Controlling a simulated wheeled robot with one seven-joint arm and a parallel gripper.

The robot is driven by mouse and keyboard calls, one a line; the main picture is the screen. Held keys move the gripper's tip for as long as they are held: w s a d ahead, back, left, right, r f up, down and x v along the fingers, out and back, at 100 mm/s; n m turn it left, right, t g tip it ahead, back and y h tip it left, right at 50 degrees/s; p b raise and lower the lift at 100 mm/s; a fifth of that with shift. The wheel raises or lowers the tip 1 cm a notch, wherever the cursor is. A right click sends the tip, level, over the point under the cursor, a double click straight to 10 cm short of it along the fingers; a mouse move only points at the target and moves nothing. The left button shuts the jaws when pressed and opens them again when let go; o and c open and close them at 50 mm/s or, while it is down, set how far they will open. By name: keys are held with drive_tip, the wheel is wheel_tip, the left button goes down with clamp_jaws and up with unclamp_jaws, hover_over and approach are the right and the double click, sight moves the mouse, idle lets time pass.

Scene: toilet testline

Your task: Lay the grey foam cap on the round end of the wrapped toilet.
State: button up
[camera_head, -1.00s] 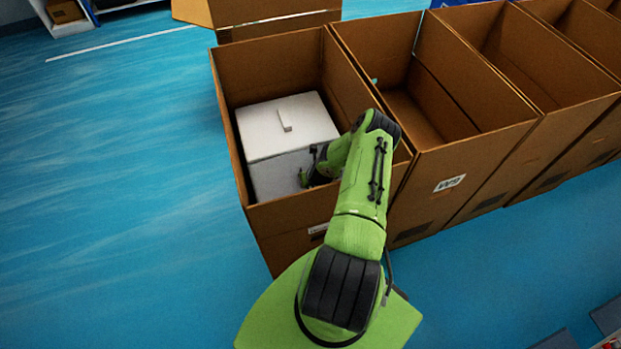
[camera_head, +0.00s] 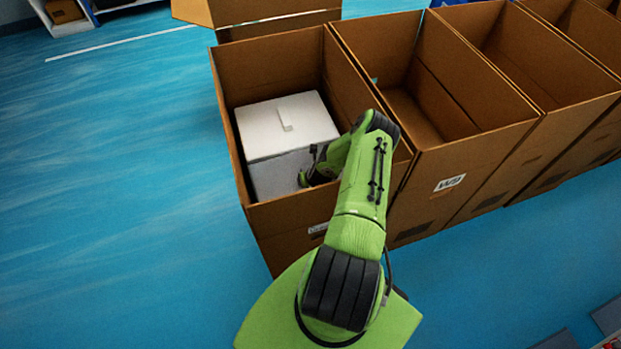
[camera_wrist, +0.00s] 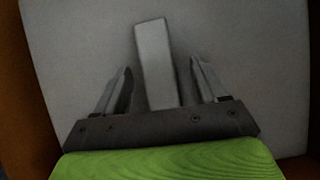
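A pale grey-white block (camera_head: 275,165) with a thin upright tab (camera_head: 285,118) on its top sits inside the nearest open carton. It looks like the foam cap; I cannot make out a wrapped toilet or its round end apart from it. My gripper is at the block's near right side in the head view, low inside the carton, its fingers mostly hidden by my arm. In the wrist view my gripper (camera_wrist: 160,80) is open, with a finger on each side of a pale grey bar (camera_wrist: 155,60) against a flat grey surface (camera_wrist: 240,50). No finger visibly touches the bar.
The nearest carton (camera_head: 228,85) has tall brown walls close around the block and my wrist. Several more open cartons (camera_head: 480,165) stand in a row to the right, and another carton (camera_head: 275,18) stands behind. Blue floor (camera_head: 110,190) at the left is clear.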

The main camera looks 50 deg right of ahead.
drive_tip(key=p+v, duration=0.1)
drive_tip(key=v, duration=0.6)
drive_tip(key=shift+s+r, duration=0.1)
drive_tip(key=shift+r, duration=0.1)
